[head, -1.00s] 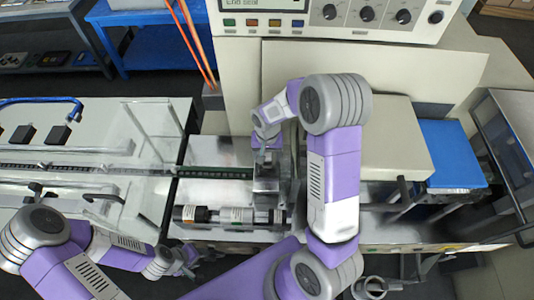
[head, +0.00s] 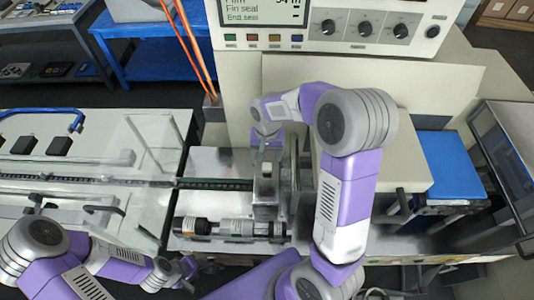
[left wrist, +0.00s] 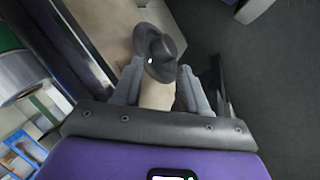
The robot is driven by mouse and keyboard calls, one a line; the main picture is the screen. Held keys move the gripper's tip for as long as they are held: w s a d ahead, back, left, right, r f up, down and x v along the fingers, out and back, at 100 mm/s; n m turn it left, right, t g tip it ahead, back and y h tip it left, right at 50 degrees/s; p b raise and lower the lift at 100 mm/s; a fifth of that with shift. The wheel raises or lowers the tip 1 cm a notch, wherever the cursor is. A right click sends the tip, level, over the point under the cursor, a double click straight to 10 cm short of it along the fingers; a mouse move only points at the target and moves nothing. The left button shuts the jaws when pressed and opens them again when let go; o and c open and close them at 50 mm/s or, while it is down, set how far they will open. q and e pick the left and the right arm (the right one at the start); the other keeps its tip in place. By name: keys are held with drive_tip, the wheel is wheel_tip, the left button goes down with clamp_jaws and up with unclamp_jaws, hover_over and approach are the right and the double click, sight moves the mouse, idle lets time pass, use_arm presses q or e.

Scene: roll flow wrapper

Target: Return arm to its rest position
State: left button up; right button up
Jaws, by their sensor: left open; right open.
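My right arm reaches over the wrapper machine from the lower middle of the head view. Its gripper (head: 264,165) points down beside the metal block on the machine bed; its fingers are small and partly hidden there. My left arm comes in low at the left of the head view. Its gripper (head: 186,268) is in front of the machine's front edge, below the bed. In the left wrist view the left gripper (left wrist: 160,85) has its two grey fingers apart. A dark round knob-like part (left wrist: 158,52) shows beyond and between the fingertips; I cannot tell whether they touch it.
The wrapper's control panel (head: 345,30) stands at the back. A black and silver roller (head: 235,228) lies along the bed's front. The conveyor table (head: 80,140) is at left, a blue platform (head: 450,165) at right. Dark open floor (left wrist: 260,80) shows in the left wrist view.

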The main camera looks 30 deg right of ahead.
sight(267, 166)
drive_tip(key=shift+f, duration=0.1)
wheel_tip(267, 166, down, 7)
drive_tip(key=shift+f, duration=0.15)
drive_tip(key=shift+r+p, duration=0.3)
drive_tip(key=shift+r, duration=0.35)
drive_tip(key=shift+f, duration=0.1)
